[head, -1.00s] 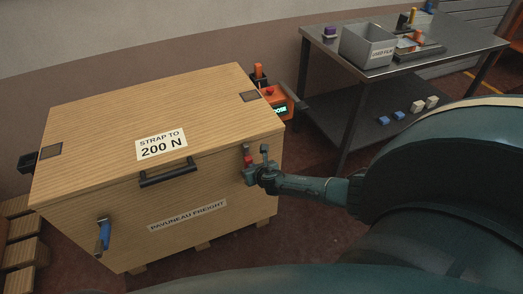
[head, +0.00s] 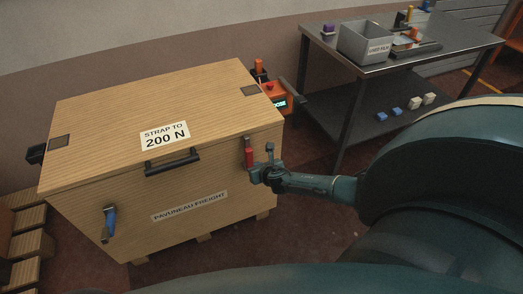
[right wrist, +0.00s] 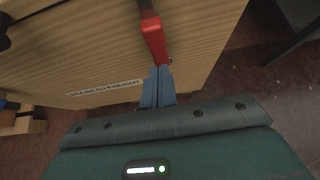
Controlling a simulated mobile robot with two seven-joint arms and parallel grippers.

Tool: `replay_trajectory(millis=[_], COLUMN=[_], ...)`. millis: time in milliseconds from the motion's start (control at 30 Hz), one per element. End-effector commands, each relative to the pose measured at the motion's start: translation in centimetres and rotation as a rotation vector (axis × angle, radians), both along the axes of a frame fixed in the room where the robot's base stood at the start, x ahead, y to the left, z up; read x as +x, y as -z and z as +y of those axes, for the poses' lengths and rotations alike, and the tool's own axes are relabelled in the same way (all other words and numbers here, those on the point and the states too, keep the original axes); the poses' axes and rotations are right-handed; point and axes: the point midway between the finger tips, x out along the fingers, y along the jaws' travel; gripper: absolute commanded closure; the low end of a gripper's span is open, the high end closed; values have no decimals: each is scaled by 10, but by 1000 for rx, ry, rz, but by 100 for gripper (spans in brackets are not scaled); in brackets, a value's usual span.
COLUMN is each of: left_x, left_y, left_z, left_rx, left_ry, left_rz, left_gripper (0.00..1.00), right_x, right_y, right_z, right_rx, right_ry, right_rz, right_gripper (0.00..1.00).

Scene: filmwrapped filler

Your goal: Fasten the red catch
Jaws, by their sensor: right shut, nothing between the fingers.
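The red catch (head: 249,156) is on the front of the wooden crate (head: 90,205), near its right corner, with its red lever hanging down from a dark top piece. The right wrist view shows its lever (right wrist: 154,42) close up. My right gripper (head: 258,174) is shut and empty, just below and right of the lever. In the right wrist view its blue-grey fingertips (right wrist: 159,72) are at the lever's lower end; I cannot tell whether they touch. The crate's lid (head: 150,110) lies down. My left gripper is not in view.
A blue catch (head: 110,221) is on the crate's front left, and a black handle (head: 172,162) is between the catches. An orange device (head: 273,95) stands behind the crate's right side. A metal table (head: 455,40) with a grey bin (head: 362,45) stands back right.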

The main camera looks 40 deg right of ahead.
Motion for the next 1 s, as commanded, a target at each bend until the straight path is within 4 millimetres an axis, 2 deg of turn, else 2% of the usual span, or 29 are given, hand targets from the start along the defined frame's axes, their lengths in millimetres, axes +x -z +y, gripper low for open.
replay_trajectory(millis=[33, 300, 500, 1000], left_x=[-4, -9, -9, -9], left_y=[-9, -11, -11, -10], left_z=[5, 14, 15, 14], left_rx=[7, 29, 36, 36], left_ry=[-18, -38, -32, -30], left_rz=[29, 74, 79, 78], left_gripper=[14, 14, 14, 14], right_x=[-1, -16, -20, -21], right_y=[-27, -74, -87, -88], right_z=[0, 4, 5, 6], right_rx=[-2, 0, 1, 2], right_ry=[-3, -2, -1, 0], right_rz=[-5, -1, 0, 0], right_gripper=[100, 100, 100, 100])
